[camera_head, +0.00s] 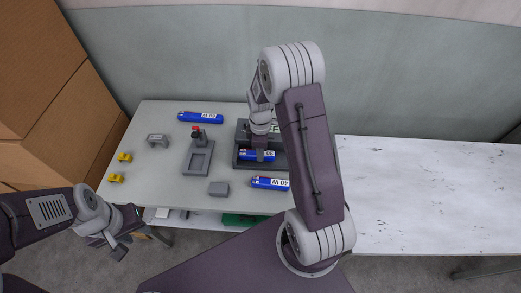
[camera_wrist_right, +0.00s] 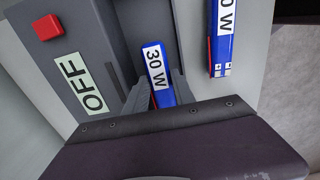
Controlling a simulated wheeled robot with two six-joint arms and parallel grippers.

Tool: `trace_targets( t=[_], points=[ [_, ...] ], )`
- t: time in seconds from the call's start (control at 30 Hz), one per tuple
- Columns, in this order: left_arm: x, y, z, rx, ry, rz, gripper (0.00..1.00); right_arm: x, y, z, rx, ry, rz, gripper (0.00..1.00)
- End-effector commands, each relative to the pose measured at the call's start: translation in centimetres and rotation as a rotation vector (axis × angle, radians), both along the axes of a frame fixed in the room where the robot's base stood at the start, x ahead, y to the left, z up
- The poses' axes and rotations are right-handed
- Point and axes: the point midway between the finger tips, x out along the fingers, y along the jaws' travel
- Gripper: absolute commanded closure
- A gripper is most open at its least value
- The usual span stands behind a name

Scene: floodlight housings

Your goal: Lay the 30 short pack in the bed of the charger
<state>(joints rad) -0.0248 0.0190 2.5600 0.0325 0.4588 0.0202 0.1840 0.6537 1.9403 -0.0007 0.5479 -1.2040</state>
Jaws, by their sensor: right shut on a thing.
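The short blue pack marked 30 W (camera_wrist_right: 158,72) is between the fingers of my right gripper (camera_wrist_right: 157,90), which is shut on it. In the head view this pack (camera_head: 257,155) lies within the outline of the dark grey charger (camera_head: 242,130). The wrist view shows the charger (camera_wrist_right: 65,55) with an OFF label and a red button beside the pack. I cannot tell whether the pack touches the bed's floor. My left gripper (camera_head: 122,238) hangs empty off the table's front left; its finger gap is unclear.
A blue 40 W pack (camera_head: 270,183) lies in front of the charger, and a longer blue pack (camera_head: 200,117) lies behind. A grey fixture with a red knob (camera_head: 197,158), a grey block (camera_head: 218,188), a grey bracket (camera_head: 157,140) and yellow parts (camera_head: 124,157) stand left. The white table (camera_head: 430,195) is clear.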

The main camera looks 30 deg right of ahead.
Motion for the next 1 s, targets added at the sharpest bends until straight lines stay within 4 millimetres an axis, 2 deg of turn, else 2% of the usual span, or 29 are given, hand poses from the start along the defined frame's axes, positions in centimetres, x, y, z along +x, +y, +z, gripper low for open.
trace_targets(
  t=[0.97, 1.0],
  points=[
    [0.0, 0.0, -0.7, 0.0, 0.0, 0.0, 0.64, 0.0, 0.0, -1.1, 0.0, -0.001, 0.0, 1.0],
    [0.0, 0.0, -0.7, 0.0, 0.0, 0.0, 0.64, 0.0, 0.0, -1.1, 0.0, -0.001, 0.0, 0.61]
  ],
)
